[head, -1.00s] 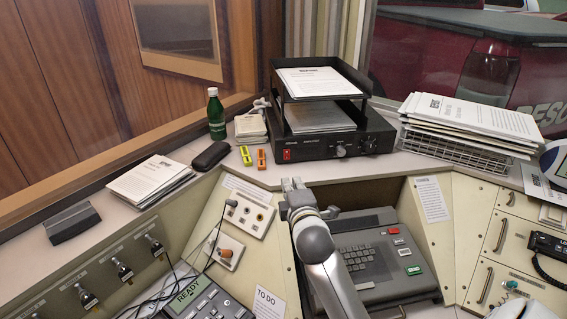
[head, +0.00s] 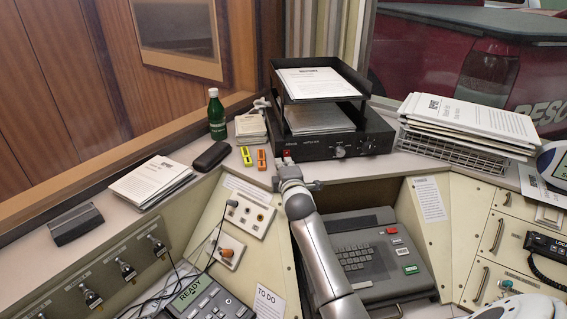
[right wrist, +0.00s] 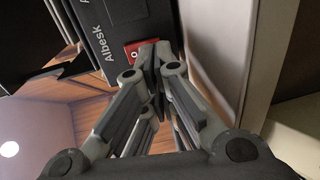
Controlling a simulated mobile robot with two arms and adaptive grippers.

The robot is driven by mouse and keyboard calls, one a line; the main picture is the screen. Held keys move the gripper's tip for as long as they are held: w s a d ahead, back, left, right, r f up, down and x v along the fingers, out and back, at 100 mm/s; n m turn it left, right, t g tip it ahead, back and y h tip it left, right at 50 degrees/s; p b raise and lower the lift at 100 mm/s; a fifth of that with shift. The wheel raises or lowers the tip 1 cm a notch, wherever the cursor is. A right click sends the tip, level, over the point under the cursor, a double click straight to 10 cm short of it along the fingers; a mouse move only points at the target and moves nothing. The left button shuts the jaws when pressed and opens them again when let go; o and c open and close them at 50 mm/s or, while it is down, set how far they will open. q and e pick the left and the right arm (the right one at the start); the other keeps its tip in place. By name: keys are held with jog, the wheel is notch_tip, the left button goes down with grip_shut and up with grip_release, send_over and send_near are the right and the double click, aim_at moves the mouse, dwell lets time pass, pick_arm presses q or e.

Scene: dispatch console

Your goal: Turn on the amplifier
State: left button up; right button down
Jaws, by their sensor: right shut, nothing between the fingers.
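The amplifier (head: 316,151) is a black box with knobs on its front, on the ledge under a black paper tray. Its small red switch (head: 287,154) is at the left end of the front panel. The right wrist view shows the red switch (right wrist: 132,50) beside the lettering "Albesk", partly hidden by my fingers. My right gripper (head: 287,163) is shut and empty, with its tips right at the switch. The tips (right wrist: 152,52) overlap the switch in the right wrist view; I cannot tell whether they touch it. My left gripper is not in view.
A green bottle (head: 216,115) and a black case (head: 211,155) are farther left. A wire rack (head: 452,151) with papers stands right. A keyboard unit (head: 375,262) is below my arm.

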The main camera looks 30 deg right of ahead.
jog(key=shift+w, duration=0.25)
jog(key=shift+w+d+f+h+b, duration=0.2)
jog(key=shift+f+h+b, duration=0.15)
jog(key=shift+b, duration=0.9)
jog(key=shift+r+p, duration=0.3)
jog(key=shift+p, duration=0.15)
jog(key=shift+s+f, duration=0.1)
